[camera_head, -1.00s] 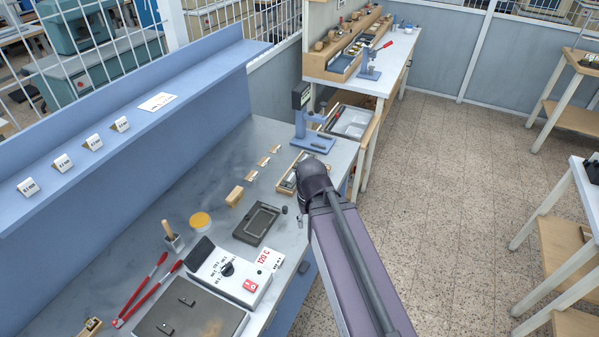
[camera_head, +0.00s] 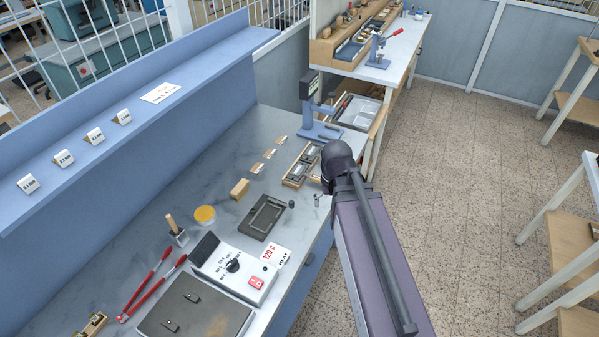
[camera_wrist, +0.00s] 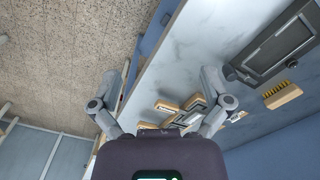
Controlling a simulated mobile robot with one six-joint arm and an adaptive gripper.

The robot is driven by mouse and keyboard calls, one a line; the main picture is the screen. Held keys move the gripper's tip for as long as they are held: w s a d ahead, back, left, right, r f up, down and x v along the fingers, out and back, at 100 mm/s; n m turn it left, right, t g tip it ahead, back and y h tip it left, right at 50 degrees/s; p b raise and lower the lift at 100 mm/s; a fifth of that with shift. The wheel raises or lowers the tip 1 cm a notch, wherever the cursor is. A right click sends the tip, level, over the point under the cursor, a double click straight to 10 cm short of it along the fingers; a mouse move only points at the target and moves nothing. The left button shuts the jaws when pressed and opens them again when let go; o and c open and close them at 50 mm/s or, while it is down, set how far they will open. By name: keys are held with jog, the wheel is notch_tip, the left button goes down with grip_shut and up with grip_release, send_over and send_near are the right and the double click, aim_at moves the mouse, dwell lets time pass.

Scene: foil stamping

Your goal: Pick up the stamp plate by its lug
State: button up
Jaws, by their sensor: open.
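I cannot tell for sure which piece is the stamp plate. A wooden rack (camera_head: 290,182) on the bench holds small dark and grey plates (camera_head: 311,153), too small to make out a lug. In the wrist view several small wood-edged pieces (camera_wrist: 167,107) lie beyond and between my fingers. My gripper (camera_wrist: 156,92) is open and empty, its two fingers spread wide apart over the bench's front edge. In the head view my wrist hides most of it and the right part of the rack.
A dark rectangular tray (camera_head: 251,226) lies on the bench, also in the wrist view (camera_wrist: 253,60), near the right finger. A wooden brush (camera_head: 239,188) lies behind it. A blue press (camera_head: 320,131) stands beyond the rack. A heater control box (camera_head: 232,262) is nearer.

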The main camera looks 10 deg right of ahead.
jog(key=w+r+m+p, duration=0.2)
jog(key=w+m, duration=0.1)
jog(key=w, duration=0.7)
jog(key=w+r+m+p, duration=0.1)
jog(key=w+r+m, duration=0.1)
jog(key=w, duration=0.8)
jog(key=shift+w+d+m+p, duration=0.25)
jog(key=shift+w+m+p, duration=0.1)
jog(key=shift+m, duration=0.25)
jog(key=b, duration=0.9)
send_over(319, 177)
notch_tip(319, 177, down, 9)
jog(key=shift+w+r, duration=0.15)
jog(key=shift+s+a+f+b, duration=0.1)
jog(key=shift+f+b, duration=1.15)
jog(key=shift+f, duration=0.05)
jog(key=shift+s+f+b, duration=0.1)
jog(key=shift+f+b, duration=1.1)
jog(key=shift+f, duration=0.1)
jog(key=c, duration=1.1)
